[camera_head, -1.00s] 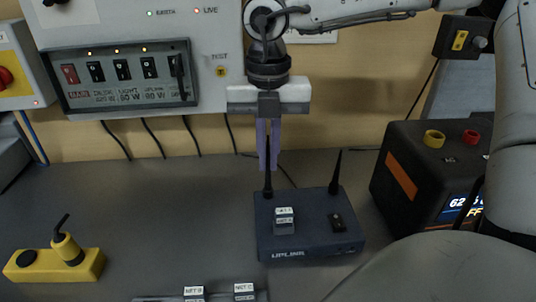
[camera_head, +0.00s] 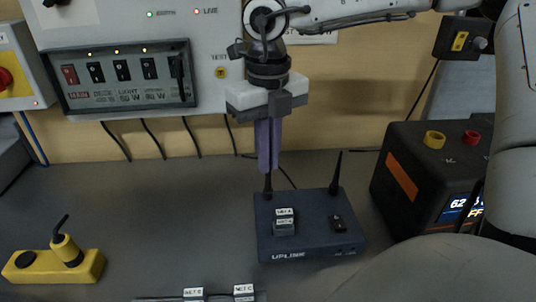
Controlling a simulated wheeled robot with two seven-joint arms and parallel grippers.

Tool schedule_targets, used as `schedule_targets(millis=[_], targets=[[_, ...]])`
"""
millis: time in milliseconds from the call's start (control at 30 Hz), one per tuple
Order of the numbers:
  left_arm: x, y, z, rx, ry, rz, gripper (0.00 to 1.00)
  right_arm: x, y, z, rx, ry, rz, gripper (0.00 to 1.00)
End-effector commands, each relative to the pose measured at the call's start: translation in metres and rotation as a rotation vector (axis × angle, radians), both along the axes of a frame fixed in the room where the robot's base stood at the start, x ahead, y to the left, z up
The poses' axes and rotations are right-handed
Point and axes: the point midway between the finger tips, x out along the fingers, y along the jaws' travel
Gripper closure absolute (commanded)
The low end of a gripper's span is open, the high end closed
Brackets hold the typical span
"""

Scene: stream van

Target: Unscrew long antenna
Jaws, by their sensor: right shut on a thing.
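The dark blue uplink box (camera_head: 305,246) stands on the grey bench, with two black antennas at its back edge. The left antenna (camera_head: 268,184) shows only its lower part; its upper part is hidden by my right gripper. The right antenna (camera_head: 336,172) stands free and leans slightly right. My right gripper (camera_head: 268,170) points down from above with its purple fingers shut around the left antenna, which still meets the box at its base. My left gripper is not in view.
A switch panel (camera_head: 122,97) is on the wall behind. A black power unit (camera_head: 412,205) stands right of the box. A yellow block with a short antenna (camera_head: 55,266) lies at left. Labelled slots (camera_head: 243,290) are at the front edge. The bench between is clear.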

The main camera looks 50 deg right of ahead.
Motion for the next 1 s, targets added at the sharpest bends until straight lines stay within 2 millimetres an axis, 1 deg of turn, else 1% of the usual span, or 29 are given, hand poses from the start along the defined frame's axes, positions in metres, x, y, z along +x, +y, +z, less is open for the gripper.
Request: schedule_targets(millis=[167, 333, 433, 533, 700, 733, 800, 1000], targets=[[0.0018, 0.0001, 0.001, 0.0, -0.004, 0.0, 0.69, 0.0002, -0.0001, 0.0, 0.0, 0.0, 0.025, 1.0], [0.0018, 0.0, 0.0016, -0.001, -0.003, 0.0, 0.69, 0.0002, 0.0, 0.0003, 0.001, -0.001, 0.225, 1.0], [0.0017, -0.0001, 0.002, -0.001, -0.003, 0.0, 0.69, 0.0002, 0.0, 0.0004, 0.001, -0.001, 0.317, 1.0], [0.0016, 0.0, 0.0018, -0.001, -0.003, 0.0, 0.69, 0.0003, 0.0, 0.0003, 0.0, 0.0, 0.349, 1.0], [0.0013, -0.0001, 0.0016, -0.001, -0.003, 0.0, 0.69, 0.0003, 0.0, 0.0002, 0.0, 0.0, 0.348, 1.0], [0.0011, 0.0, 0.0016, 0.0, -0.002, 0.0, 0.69, 0.0003, -0.0001, 0.0002, 0.0, 0.0, 0.348, 0.89], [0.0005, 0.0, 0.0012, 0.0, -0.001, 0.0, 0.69, 0.0002, 0.0, 0.0002, 0.0, 0.0, 0.347, 0.78], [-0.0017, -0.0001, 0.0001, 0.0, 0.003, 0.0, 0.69, 0.0001, 0.0, 0.0002, 0.0, 0.0, 0.346, 0.78]])
